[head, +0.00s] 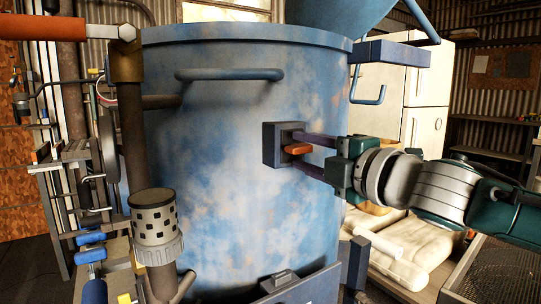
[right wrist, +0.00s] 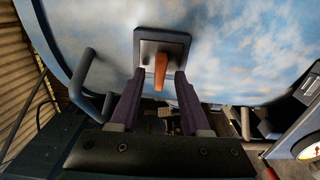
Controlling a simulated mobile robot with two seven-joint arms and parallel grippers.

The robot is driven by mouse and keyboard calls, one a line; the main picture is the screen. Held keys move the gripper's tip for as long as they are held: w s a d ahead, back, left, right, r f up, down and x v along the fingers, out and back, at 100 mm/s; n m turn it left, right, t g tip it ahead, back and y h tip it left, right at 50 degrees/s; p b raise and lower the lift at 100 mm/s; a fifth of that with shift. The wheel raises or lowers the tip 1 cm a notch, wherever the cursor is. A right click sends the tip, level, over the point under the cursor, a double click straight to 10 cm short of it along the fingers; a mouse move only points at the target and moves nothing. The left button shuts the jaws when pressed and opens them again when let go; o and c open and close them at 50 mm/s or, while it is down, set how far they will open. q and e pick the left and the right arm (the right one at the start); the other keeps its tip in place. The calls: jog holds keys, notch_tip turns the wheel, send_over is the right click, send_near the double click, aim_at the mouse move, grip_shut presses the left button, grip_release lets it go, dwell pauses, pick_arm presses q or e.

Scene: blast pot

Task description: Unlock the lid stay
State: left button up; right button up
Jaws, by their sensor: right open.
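A small dark square box with an orange lever (head: 298,149) is fixed to the side of the blue pot (head: 215,190). My right gripper (head: 302,150) comes in from the right, open, with its two long fingers reaching the box above and below the lever. In the right wrist view the orange lever (right wrist: 160,72) hangs from its dark plate (right wrist: 150,43) between the fingertips. A gap shows on both sides of it, so the fingers do not appear closed on it. A blue cone-shaped part (head: 345,14) is above the pot at the upper right. My left gripper is not in view.
A blue bracket (head: 389,53) and a hook (head: 369,96) stick out at the pot's upper right. A curved handle (head: 229,75) is on its front. Pipes with an orange-handled valve (head: 125,33) stand at left. Pale sacks (head: 395,250) lie below my right arm.

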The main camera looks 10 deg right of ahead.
jog(key=v, duration=0.9)
jog(key=shift+s, duration=0.15)
jog(key=shift+r, duration=0.1)
